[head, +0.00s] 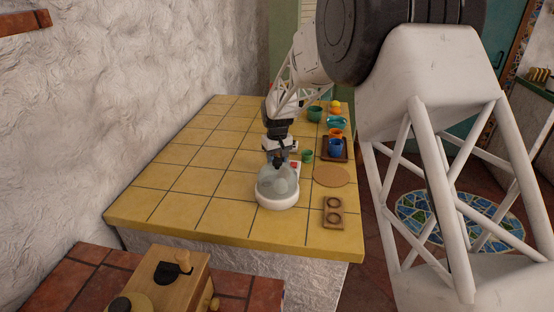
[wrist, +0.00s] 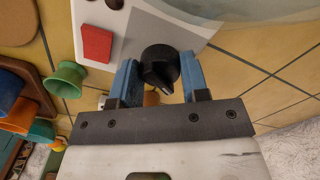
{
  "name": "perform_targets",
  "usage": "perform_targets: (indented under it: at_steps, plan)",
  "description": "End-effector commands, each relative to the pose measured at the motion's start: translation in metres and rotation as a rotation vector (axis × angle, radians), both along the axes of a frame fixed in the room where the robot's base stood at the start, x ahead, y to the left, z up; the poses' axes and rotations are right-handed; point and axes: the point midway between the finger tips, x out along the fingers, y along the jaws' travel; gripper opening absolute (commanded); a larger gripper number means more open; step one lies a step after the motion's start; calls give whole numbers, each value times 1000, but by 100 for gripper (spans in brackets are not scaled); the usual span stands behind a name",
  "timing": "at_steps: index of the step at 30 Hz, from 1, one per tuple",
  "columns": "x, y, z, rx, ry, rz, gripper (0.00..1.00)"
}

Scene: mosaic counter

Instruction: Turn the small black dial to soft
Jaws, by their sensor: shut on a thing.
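The small black dial (wrist: 160,66) sits on a white panel with a grey plate (wrist: 150,28) in the wrist view. My gripper (wrist: 157,74) has its two blue fingers on either side of the dial and is shut on it. The dial's ridge points toward the bottom of that view. No soft mark can be read. In the head view my gripper (head: 279,158) is behind a round appliance with a clear dome (head: 277,180) and white base (head: 277,202); the dial is hidden there.
A red switch (wrist: 96,43) is left of the dial. A green cup (head: 307,155), a blue cup (head: 335,147) on a brown tray, a round cork mat (head: 332,177) and a wooden holder (head: 333,212) stand to the right. The yellow tiled counter's left side (head: 170,180) is clear.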

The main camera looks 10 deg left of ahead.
Motion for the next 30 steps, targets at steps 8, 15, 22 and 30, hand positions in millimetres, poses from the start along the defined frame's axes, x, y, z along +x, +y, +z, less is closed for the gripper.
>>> perform_targets:
  at_steps: [8, 15, 22, 30]
  plan:
    - [0, 0, 0, 1, -1, -40, 18]
    - [0, 0, 0, 1, -1, -40, 18]
    - [0, 0, 0, 1, -1, -39, 67]
    - [0, 0, 1, 1, -1, -39, 67]
